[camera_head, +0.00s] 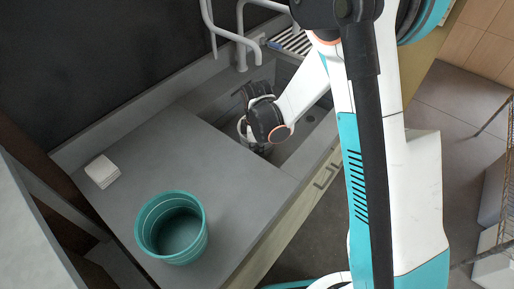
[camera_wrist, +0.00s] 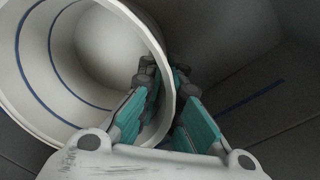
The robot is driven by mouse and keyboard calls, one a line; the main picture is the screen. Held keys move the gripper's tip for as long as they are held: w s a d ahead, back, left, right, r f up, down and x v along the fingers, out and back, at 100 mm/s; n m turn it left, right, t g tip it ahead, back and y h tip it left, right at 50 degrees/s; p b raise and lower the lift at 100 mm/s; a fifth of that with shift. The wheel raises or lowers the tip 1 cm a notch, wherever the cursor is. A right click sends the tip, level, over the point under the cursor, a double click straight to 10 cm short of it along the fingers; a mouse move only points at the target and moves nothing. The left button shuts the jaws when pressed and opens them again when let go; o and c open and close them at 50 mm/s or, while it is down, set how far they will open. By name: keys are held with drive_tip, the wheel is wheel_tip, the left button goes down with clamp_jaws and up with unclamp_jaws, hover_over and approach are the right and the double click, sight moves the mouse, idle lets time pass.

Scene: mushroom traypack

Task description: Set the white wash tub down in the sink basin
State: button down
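The white wash tub (camera_wrist: 85,65), with dark blue stripes, fills the left of the wrist view, its open mouth facing the camera. My gripper (camera_wrist: 165,85) straddles its wall, with one teal-padded finger inside and the other outside, and looks shut on it. In the head view a small pale piece of the tub (camera_head: 242,128) shows beside my dark wrist, over the sink basin (camera_head: 300,150). The rest is hidden by my arm. I cannot tell whether the tub touches the basin floor.
A teal tub (camera_head: 145,238) stands on the grey counter (camera_head: 215,160) left of the sink. A small white stack (camera_head: 102,170) lies at the counter's back left. A pale faucet (camera_head: 240,45) rises behind the basin, near a striped rack (camera_head: 292,42).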

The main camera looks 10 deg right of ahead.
drive_tip(key=shift+f, duration=0.2)
idle(0.3)
drive_tip(key=c, duration=1.7)
unclamp_jaws()
drive_tip(key=shift+r, duration=0.15)
drive_tip(key=r, duration=1.1)
drive_tip(key=shift+s+r, duration=0.4)
